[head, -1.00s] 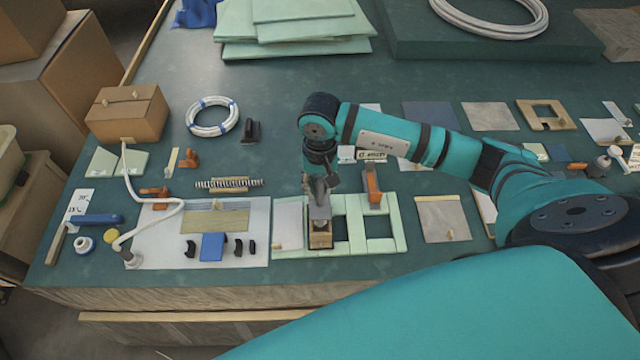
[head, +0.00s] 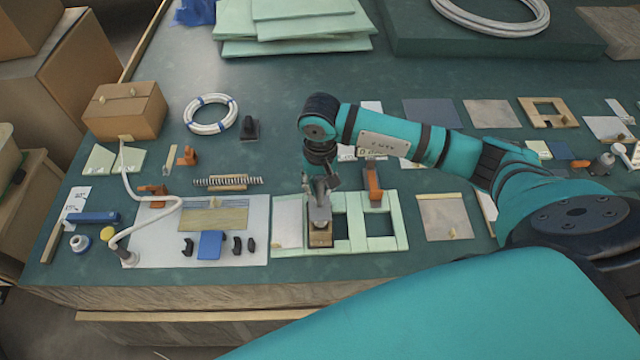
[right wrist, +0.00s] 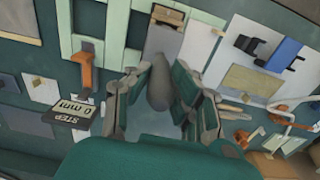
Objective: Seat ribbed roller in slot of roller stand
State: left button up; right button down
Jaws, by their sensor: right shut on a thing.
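My right gripper (head: 320,205) points down over the pale green frame's left side. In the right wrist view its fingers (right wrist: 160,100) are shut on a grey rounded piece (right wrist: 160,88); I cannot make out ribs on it. Its far end is close to a small wooden block with a dark top (head: 320,239); I cannot tell whether they touch. This block also shows in the right wrist view (right wrist: 166,22). A ribbed, coil-like bar (head: 228,182) lies by wooden pieces to the left. I cannot tell surely which thing is the roller stand. My left gripper is out of view.
The pale green frame (head: 385,243) has two openings, with an orange tool (head: 373,183) at its top. A white sheet (head: 160,250) with a blue block (head: 210,244) and black clips is to the left. A black upright piece (head: 250,128) stands behind.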

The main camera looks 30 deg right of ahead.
aim_at(320, 194)
jog(key=shift+f+b, duration=1.75)
jog(key=shift+f, duration=0.1)
jog(key=c, duration=1.1)
grip_release()
jog(key=shift+r, duration=0.1)
notch_tip(320, 194, up, 12)
jog(key=shift+f, duration=0.1)
jog(key=shift+o, duration=0.2)
jog(key=o, duration=1.1)
jog(key=shift+c, duration=0.2)
